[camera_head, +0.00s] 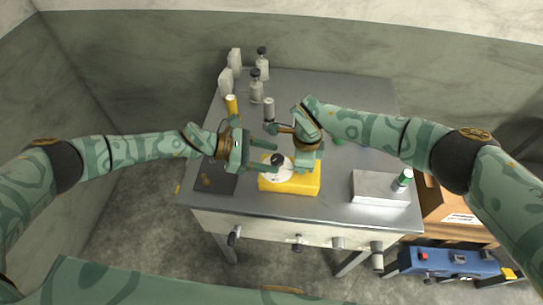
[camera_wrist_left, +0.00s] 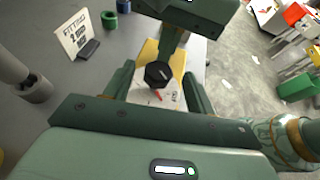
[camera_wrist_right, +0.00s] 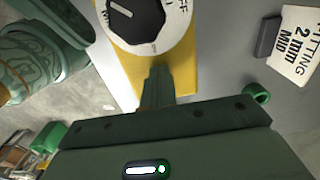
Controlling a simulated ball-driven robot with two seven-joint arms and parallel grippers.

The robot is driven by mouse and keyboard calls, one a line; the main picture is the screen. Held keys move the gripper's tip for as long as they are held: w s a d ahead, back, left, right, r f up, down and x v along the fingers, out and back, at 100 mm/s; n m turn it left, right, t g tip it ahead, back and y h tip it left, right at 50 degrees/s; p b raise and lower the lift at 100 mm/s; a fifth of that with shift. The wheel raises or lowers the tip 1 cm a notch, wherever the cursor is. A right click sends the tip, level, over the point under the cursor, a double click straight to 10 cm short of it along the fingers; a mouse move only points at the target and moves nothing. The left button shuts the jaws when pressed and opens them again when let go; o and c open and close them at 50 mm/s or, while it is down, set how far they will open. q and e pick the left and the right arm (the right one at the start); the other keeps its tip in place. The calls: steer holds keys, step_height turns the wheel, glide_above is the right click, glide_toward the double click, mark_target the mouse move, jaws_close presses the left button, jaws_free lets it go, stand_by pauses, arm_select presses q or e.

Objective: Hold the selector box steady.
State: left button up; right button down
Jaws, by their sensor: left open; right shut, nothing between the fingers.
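The selector box is a yellow box (camera_head: 300,187) near the front middle of the metal table, with a white dial plate (camera_head: 283,175) and a black knob (camera_head: 277,159) on top. My left gripper (camera_head: 274,157) is open, its fingers on either side of the knob. The left wrist view shows the knob (camera_wrist_left: 158,74) between them; contact is unclear. My right gripper (camera_head: 307,170) is shut and empty, pointing down at the box's right part. In the right wrist view its closed fingertips (camera_wrist_right: 157,72) overlap the yellow top (camera_wrist_right: 185,70) beside the dial; I cannot tell whether they touch.
A dark mat (camera_head: 215,180) lies to the left. Bottles (camera_head: 257,85) stand at the back left. A fitting sign (camera_wrist_left: 75,33) stands beyond the box. A cardboard box (camera_head: 445,205) is off the table's right side.

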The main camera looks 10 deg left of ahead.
arm_select(q)
steer(key=shift+w+d+f, duration=0.1)
steer(key=shift+d+f, duration=0.15)
steer(key=shift+d, duration=0.3)
steer(key=shift+c, duration=0.2)
steer(key=c, duration=0.9)
steer(key=shift+f, duration=0.1)
